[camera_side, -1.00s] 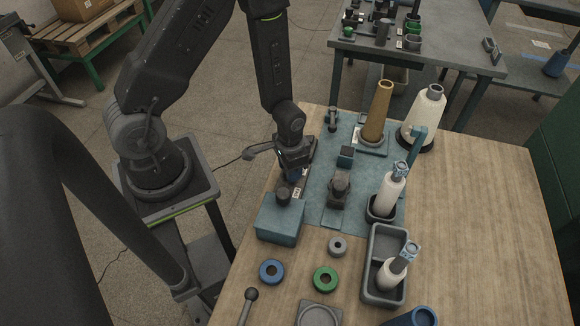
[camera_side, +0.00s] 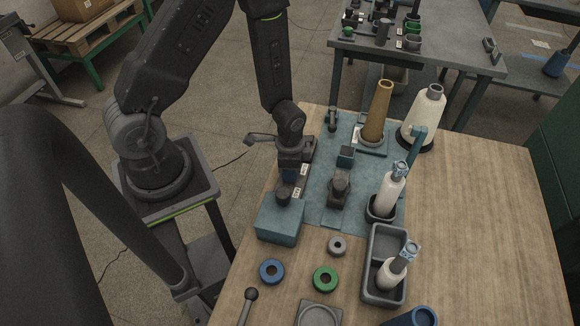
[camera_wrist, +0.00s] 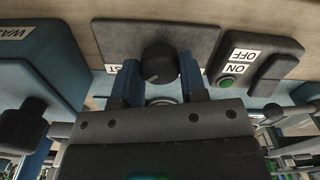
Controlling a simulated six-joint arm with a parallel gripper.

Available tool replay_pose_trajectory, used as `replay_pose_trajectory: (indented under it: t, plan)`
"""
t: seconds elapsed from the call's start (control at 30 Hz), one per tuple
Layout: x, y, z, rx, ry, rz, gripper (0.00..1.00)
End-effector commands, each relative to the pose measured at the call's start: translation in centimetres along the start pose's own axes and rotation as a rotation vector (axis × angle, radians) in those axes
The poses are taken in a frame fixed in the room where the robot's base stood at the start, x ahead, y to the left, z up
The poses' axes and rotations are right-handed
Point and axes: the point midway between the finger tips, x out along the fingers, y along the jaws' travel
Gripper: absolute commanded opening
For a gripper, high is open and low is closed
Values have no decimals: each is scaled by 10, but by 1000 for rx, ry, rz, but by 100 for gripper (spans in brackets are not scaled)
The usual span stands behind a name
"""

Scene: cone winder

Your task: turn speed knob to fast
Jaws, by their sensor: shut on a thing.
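In the side view my gripper (camera_side: 289,176) points down at the left edge of the teal machine base, and hides the knob there.
An ON/OFF switch box (camera_wrist: 255,62) with a green button stands close right of the knob plate in the wrist view. A teal box (camera_side: 280,219) with a dark knob (camera_side: 283,196) stands close in front of my gripper. A brown cone (camera_side: 378,112) stands behind.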

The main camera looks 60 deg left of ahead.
Motion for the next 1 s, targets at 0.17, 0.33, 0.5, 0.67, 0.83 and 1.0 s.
replay_pose_trajectory:
  t: [0.17,0.33,0.5,0.67,0.83,1.0]
  plan:
    - [-1,0,0,5,0,0,15]
    - [0,0,0,5,0,0,45]
    - [0,0,0,3,0,0,61]
    - [0,0,0,2,0,0,65]
    - [-2,0,0,1,1,-1,65]
    - [-18,-1,-1,1,4,-3,65]
